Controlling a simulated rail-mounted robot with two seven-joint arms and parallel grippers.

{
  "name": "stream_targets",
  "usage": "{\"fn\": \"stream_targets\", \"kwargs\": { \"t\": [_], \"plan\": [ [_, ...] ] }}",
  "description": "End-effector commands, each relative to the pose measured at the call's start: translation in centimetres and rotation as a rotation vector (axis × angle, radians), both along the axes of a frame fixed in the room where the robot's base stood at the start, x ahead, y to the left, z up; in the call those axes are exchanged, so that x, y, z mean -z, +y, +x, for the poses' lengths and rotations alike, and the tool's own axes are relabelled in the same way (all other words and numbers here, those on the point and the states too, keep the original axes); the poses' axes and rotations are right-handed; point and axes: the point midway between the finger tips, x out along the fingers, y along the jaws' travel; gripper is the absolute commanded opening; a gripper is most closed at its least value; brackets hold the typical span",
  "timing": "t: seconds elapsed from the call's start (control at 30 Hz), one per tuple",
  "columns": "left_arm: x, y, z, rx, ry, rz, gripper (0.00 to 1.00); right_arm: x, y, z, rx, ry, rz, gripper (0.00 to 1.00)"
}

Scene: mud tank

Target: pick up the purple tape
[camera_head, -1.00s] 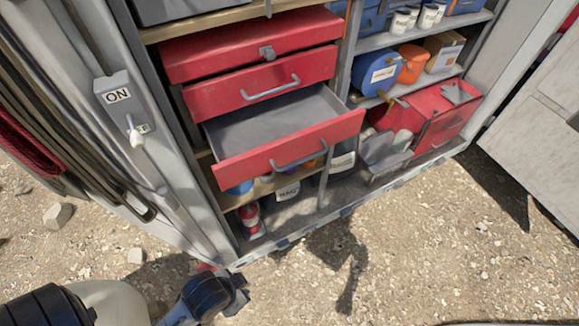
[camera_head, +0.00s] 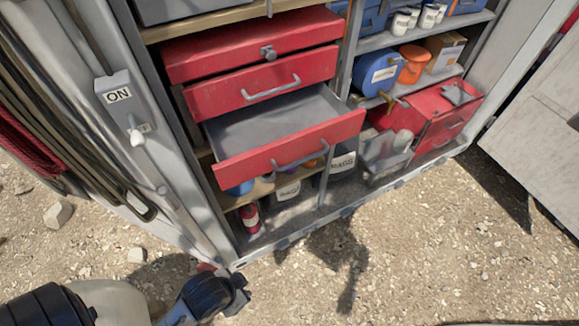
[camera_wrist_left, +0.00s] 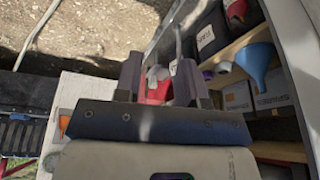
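I cannot make out the purple tape for certain. In the left wrist view a small purplish round thing (camera_wrist_left: 207,74) sits on the wooden shelf, right of the fingers, and may be it. My left gripper (camera_head: 238,294) is at the bottom of the head view, over the gravel in front of the cabinet. In its wrist view the two fingers (camera_wrist_left: 159,82) stand apart, with a red and white thing beyond the gap. My right gripper is not in view.
An open, empty red drawer (camera_head: 300,148) juts out above the low shelf. A red bottle (camera_head: 250,217) stands on the cabinet floor. A blue funnel (camera_wrist_left: 260,62) is on the wooden shelf. A clear bin (camera_head: 385,158) stands right. The gravel in front is mostly free.

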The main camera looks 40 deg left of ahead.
Motion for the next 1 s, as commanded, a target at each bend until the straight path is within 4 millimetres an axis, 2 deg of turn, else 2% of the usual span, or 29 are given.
{"fn": "stream_targets", "kwargs": {
  "t": [0.07,0.63,1.0],
  "plan": [
    [0.00,0.00,0.00,0.000,0.000,0.000,0.45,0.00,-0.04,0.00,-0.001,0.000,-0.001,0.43],
    [0.00,0.00,0.00,0.000,0.000,0.000,0.99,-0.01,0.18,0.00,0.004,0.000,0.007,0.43],
    [0.00,0.00,-0.01,0.000,0.000,0.000,1.00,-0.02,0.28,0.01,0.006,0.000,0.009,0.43]
  ]
}}
